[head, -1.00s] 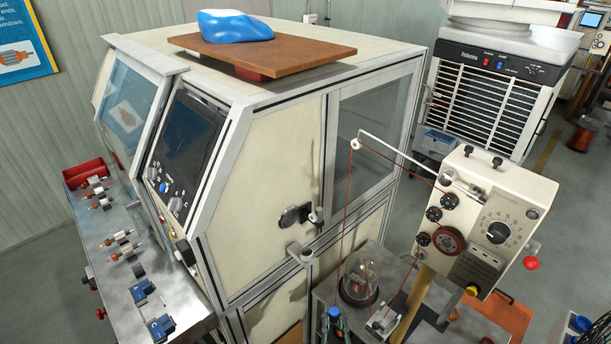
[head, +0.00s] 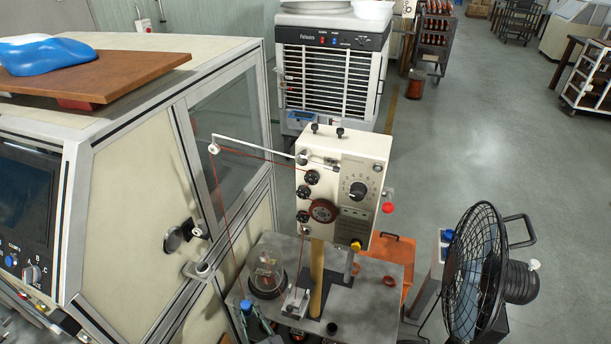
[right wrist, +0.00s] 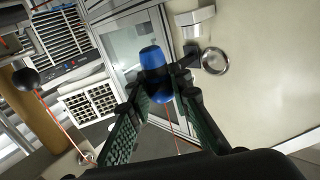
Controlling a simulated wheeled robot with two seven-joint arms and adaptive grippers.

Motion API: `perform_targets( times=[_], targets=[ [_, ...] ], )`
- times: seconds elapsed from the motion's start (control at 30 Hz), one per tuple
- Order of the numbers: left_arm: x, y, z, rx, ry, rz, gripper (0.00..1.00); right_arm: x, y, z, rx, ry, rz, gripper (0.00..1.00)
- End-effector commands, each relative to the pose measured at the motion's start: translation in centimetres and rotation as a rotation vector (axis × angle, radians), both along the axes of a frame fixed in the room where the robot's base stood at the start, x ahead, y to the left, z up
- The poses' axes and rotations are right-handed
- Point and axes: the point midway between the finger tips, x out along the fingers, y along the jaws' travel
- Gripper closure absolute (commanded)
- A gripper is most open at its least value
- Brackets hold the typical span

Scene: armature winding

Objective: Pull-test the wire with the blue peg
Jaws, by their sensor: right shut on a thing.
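A blue peg (head: 246,306) shows at the bottom of the head view, left of the glass dome. In the right wrist view the blue peg (right wrist: 153,60) stands between the dark green fingers of my right gripper (right wrist: 164,82), which is shut on it. That gripper is also at the head view's bottom edge (head: 254,326), partly cut off. The red wire (head: 228,228) runs from the tension box (head: 343,189) over a small white pulley (head: 214,149) and down towards the peg. Its end at the peg is too small to make out. My left gripper is not in view.
A glass dome (head: 267,270) stands on the metal bench. A black fan (head: 477,262) is at the right; open floor lies beyond.

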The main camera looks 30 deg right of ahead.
Motion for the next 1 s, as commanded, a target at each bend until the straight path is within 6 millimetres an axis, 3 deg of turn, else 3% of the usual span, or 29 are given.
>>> perform_targets(
  times=[0.83,0.87,1.0],
  targets=[
    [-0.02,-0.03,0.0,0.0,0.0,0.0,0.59,-0.01,0.0,0.02,0.0,0.0,0.0,1.0],
    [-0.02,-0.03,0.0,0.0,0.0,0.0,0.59,-0.01,0.0,0.02,0.0,0.0,0.0,0.82],
    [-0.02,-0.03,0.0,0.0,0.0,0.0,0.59,-0.01,0.0,0.01,0.0,0.0,0.0,0.92]
  ],
)
